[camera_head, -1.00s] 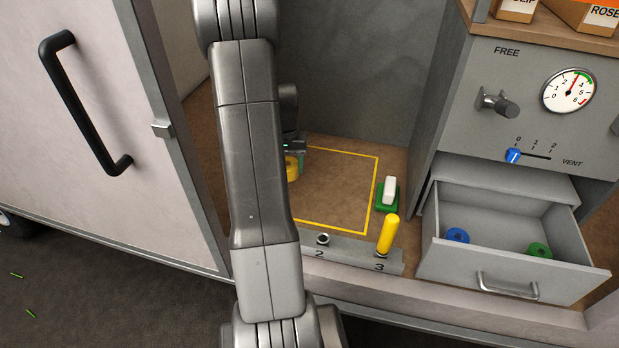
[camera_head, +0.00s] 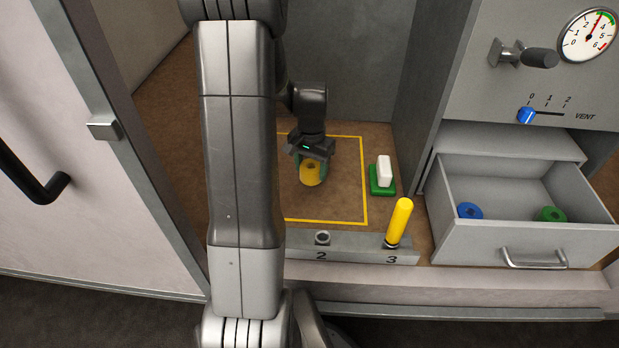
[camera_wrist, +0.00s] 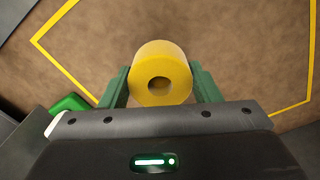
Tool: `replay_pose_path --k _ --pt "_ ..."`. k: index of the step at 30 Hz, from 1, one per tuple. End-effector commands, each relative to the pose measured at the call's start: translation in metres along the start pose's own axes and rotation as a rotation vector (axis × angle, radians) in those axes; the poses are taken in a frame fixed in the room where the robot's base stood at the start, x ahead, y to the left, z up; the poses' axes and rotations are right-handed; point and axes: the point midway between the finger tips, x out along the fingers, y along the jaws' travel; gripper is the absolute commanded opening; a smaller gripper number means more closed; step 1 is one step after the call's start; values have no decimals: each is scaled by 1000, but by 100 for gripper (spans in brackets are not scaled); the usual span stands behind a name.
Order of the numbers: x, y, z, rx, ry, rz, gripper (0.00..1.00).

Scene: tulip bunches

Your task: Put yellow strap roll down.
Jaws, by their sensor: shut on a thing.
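The yellow strap roll (camera_head: 311,175) is held between the green fingers of my gripper (camera_head: 313,166). In the head view it is over the floor area framed by a yellow line (camera_head: 364,180). In the wrist view the roll (camera_wrist: 160,62) sits between the two fingertips of my gripper (camera_wrist: 161,84), with its round hole facing the camera. The outlined floor shows beyond it. I cannot tell whether the roll touches the floor. My arm hides the left part of the outlined area in the head view.
A green block with a white top (camera_head: 382,177) stands just right of the outline. A grey rail (camera_head: 350,246) with a yellow upright handle (camera_head: 399,221) lies in front. The open drawer (camera_head: 520,240) at right holds a blue roll (camera_head: 469,211) and a green roll (camera_head: 551,214).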

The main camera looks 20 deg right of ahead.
Motion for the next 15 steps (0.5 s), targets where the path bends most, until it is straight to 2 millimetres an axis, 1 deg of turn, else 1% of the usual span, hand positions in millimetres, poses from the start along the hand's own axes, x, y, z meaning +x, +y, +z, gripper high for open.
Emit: replay_pose_path --k 9,15 --pt "38 0 0 -1 -1 1 29" --pt "38 0 0 -1 1 0 29"
